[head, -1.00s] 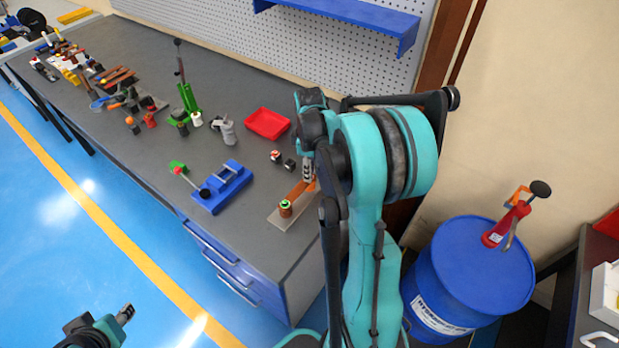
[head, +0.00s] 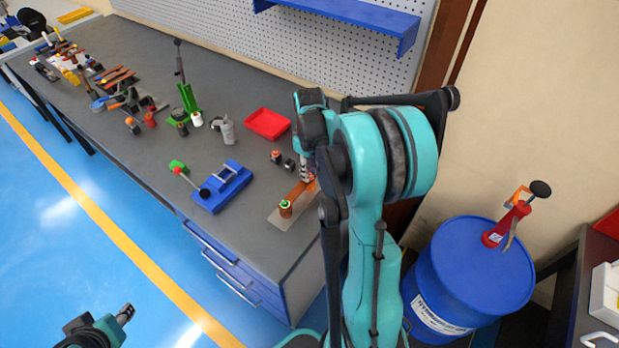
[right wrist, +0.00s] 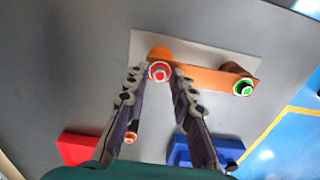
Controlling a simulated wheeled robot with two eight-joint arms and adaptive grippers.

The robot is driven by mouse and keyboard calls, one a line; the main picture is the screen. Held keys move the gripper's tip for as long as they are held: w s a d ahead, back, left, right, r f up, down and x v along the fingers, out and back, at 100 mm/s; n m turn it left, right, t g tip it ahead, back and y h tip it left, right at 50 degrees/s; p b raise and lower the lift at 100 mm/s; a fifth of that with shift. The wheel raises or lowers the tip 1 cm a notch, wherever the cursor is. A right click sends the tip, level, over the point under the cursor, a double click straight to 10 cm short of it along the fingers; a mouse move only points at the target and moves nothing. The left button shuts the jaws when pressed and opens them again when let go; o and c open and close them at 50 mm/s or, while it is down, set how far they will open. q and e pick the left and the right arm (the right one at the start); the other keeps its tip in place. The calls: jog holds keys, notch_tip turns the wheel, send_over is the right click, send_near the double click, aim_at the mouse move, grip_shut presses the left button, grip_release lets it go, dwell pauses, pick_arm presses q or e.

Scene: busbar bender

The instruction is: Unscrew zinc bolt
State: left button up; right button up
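An orange-brown busbar (right wrist: 205,77) lies on a pale plate (right wrist: 200,45) on the bench. A bolt with a red ring (right wrist: 158,71) stands at one end and a bolt with a green ring (right wrist: 243,87) at the other. The green-ringed bolt also shows in the head view (head: 285,208). I cannot tell by colour which is zinc. My right gripper (right wrist: 158,74) points down with its fingertips either side of the red-ringed bolt, apparently with small gaps. In the head view my right gripper (head: 305,172) partly hides that end. My left gripper (head: 126,313) is over the floor, away from the bench.
Two small dark pieces (head: 276,156) (head: 289,164) stand close behind the busbar. A blue vise-like fixture (head: 222,187) and a red tray (head: 267,123) are nearby. Many tools lie along the bench's far left. A blue drum (head: 470,270) stands right of my arm.

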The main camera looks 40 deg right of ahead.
grip_shut()
jog(key=n, duration=0.5)
jog(key=shift+n, duration=0.3)
jog(key=shift+n, duration=0.3)
jog(key=n, duration=0.5)
